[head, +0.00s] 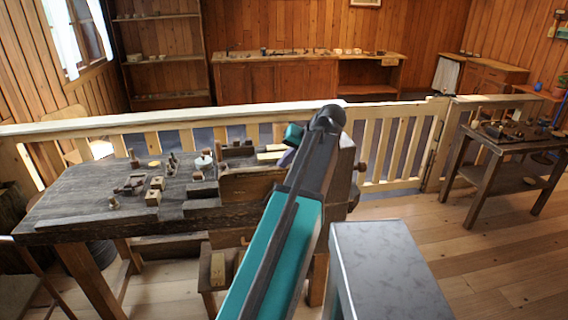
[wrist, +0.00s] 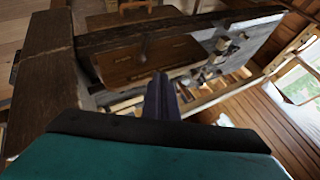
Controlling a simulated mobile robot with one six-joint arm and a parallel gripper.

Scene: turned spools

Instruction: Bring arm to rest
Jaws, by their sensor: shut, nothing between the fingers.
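My arm (head: 285,230), teal and dark grey, reaches up from the bottom middle of the head view to an elbow just in front of the railing. Its far end folds down behind the elbow, over the right end of the dark workbench (head: 75,205), and is mostly hidden there. In the wrist view my gripper (wrist: 160,82) points away from the camera with its dark fingers together and nothing between them. The bench shows tilted beyond it, and I cannot tell the exact gap between the fingers and the wood.
Turned pieces and small wooden blocks (head: 153,197) lie on the bench. A pale railing (head: 400,145) runs behind it. A side table (head: 520,140) with tools stands at right. A grey-topped block (head: 385,265) is at front right. The plank floor (head: 480,260) between is clear.

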